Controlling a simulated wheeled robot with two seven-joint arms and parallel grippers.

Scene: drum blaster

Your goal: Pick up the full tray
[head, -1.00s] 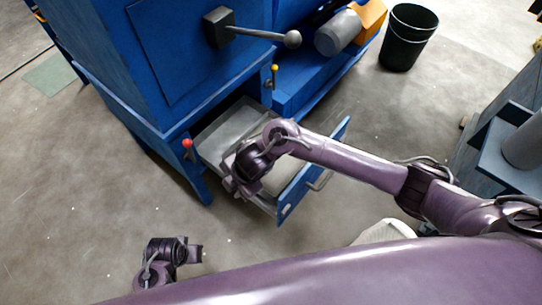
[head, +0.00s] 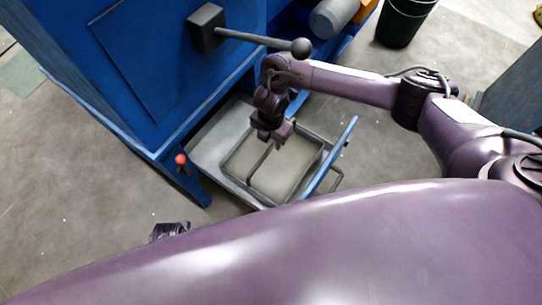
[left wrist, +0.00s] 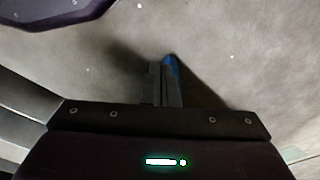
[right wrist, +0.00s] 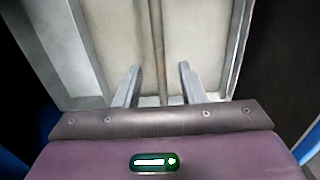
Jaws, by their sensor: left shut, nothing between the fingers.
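The tray (head: 307,186) sits in the pulled-out drawer below the blue machine. It has a grey rim and holds a flat, pale fill. A thin handle bar (right wrist: 157,45) runs across it. My right gripper (head: 270,140) is over the tray, pointing down. In the right wrist view my right gripper (right wrist: 158,82) is open, with one finger on each side of the bar; I cannot tell if they touch it. My left gripper (left wrist: 166,65) is shut and empty above the bare floor, away from the tray; in the head view my body hides much of it.
The drawer has a blue front panel (head: 333,158) with a handle. The blue machine (head: 165,70) stands behind, with a ball-ended lever (head: 300,48) above and a red-knobbed lever (head: 181,160) left of the drawer. A dark bin (head: 403,22) stands at the back right. The floor at left is clear.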

